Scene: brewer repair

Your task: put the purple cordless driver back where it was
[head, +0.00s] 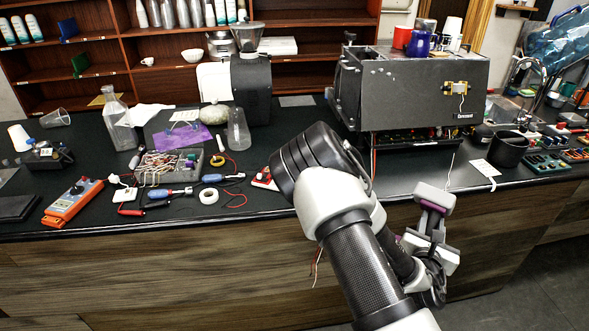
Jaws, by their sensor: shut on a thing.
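My gripper (430,228) is in front of the counter's front edge, right of the picture's middle, below the espresso machine. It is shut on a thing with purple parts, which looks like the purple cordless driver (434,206). Only a little purple shows between pale grey parts; the driver's full shape and the exact grip are hidden. The held thing is close to the counter edge in the picture; I cannot tell its height above the counter.
The espresso machine (412,95) stands behind on the black counter (410,180). A dark cup (508,150) and switch boxes are at the right. Screwdrivers, a parts tray (168,166), an orange meter (72,201) and a purple cloth (181,136) crowd the left.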

